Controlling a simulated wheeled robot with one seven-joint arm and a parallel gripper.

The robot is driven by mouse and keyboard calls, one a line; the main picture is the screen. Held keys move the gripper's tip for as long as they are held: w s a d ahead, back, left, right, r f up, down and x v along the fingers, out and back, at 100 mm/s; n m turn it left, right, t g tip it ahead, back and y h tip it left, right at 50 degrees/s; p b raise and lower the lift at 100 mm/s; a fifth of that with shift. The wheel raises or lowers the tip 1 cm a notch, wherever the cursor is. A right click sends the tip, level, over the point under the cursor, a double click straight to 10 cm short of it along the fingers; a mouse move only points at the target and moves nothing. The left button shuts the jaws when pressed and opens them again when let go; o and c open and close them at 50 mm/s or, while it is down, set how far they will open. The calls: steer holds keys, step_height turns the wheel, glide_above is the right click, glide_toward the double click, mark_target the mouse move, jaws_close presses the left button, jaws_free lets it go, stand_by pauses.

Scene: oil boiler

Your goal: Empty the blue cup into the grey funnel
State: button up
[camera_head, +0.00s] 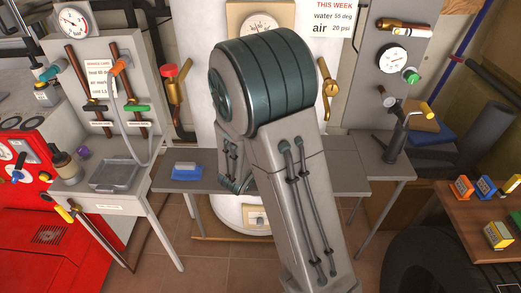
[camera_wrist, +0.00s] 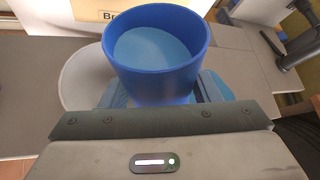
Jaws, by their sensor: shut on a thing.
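The blue cup (camera_wrist: 155,70) is between my gripper's fingers (camera_wrist: 158,92) in the wrist view, with its open top toward the camera. It looks roughly upright. A smooth lighter blue surface shows inside it; I cannot tell whether this is liquid or the cup's bottom. My gripper is shut on the cup. In the head view my own arm covers the middle, and the gripper and cup are hidden behind it. I cannot make out a grey funnel for certain. A pale round shape (camera_wrist: 80,78) lies behind the cup at the left in the wrist view.
A grey bench (camera_head: 340,172) runs behind my arm, with a blue block-like item (camera_head: 186,170) on its left part. A dark stand (camera_head: 397,135) is at its right. A grey tray (camera_head: 115,176) is at left. Several small boxes lie on the wooden table (camera_head: 470,222) at right.

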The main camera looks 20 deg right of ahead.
steer(key=shift+s+d+r+n+g+p, duration=0.25)
steer(key=shift+n+g+p, duration=0.25)
steer(key=shift+p, duration=1.6)
steer(key=shift+h+p, duration=0.4)
steer(key=shift+p, duration=0.05)
steer(key=shift+r+n+g+p, duration=0.15)
steer(key=shift+n+g+p, duration=0.25)
steer(key=shift+p, duration=0.8)
steer(key=shift+s+h, duration=0.1)
steer(key=shift+h, duration=0.2)
steer(key=shift+d+n+p, duration=0.1)
steer(key=shift+n+p, duration=0.2)
steer(key=shift+p, duration=0.65)
steer(key=shift+s+d+n+g+h+p, duration=0.15)
steer(key=shift+n+g+h+p, duration=0.6)
steer(key=shift+p, duration=1.55)
stand_by(0.7)
